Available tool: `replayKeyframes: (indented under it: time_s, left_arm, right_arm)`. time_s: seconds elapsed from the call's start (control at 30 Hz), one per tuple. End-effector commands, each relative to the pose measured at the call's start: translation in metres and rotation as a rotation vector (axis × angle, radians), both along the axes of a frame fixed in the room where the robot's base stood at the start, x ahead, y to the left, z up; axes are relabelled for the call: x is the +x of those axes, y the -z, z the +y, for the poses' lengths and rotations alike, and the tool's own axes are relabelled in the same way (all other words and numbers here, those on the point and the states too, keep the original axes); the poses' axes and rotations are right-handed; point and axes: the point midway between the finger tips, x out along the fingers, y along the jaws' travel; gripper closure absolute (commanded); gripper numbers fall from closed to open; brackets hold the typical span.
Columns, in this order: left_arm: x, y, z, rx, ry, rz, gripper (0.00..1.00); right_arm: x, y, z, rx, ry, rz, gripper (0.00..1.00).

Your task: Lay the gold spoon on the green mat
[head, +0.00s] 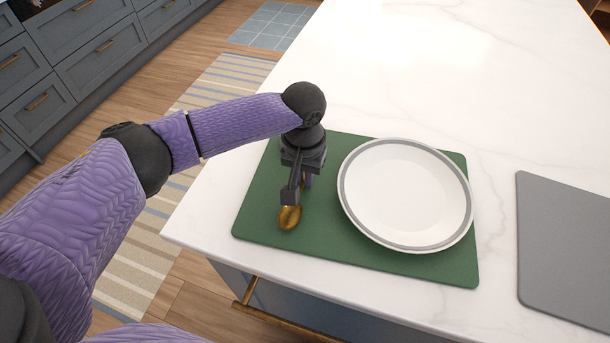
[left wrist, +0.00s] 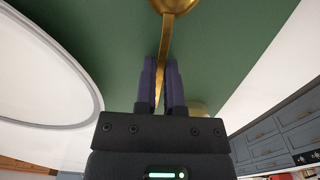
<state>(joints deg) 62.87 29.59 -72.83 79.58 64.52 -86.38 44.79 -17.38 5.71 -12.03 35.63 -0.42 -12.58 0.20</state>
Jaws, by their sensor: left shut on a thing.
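The gold spoon (head: 289,217) is at the left part of the green mat (head: 330,249), left of the plate, with its bowl toward the front edge. My left gripper (head: 304,183) is over the mat and shut on the spoon's handle. In the left wrist view the fingers (left wrist: 163,85) close on the handle of the spoon (left wrist: 168,35), with the green mat (left wrist: 225,50) behind it. Whether the spoon touches the mat or is slightly above it I cannot tell. My right gripper is not in view.
A white plate with a grey rim (head: 405,195) lies on the mat just right of the gripper. A grey mat (head: 565,250) lies farther right on the white marble counter (head: 420,70). The counter behind the mats is clear. The counter's left edge is close to the green mat.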

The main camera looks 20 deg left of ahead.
Motion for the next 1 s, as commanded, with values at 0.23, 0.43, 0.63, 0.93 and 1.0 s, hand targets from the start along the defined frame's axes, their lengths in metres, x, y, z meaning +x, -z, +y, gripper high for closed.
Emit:
replayKeyframes:
  time_s: [0.23, 0.43, 0.63, 0.93, 1.0]
  left_arm:
    - [0.0, 0.001, 0.0, -0.001, 0.0, -0.001, 0.8]
    - [0.0, 0.001, 0.0, -0.001, 0.0, -0.001, 0.53]
    - [0.0, 0.0, 0.0, 0.0, 0.0, -0.001, 0.53]
    - [0.0, -0.073, 0.0, -0.002, 0.0, -0.005, 0.53]
    - [0.001, -0.091, 0.0, -0.002, 0.0, -0.005, 0.53]
  right_arm:
    - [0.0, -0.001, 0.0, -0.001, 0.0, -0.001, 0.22]
    - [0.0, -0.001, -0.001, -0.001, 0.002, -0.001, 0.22]
    - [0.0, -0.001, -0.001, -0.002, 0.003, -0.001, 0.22]
    - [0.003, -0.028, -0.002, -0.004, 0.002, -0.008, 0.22]
    - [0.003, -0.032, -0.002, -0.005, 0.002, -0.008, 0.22]
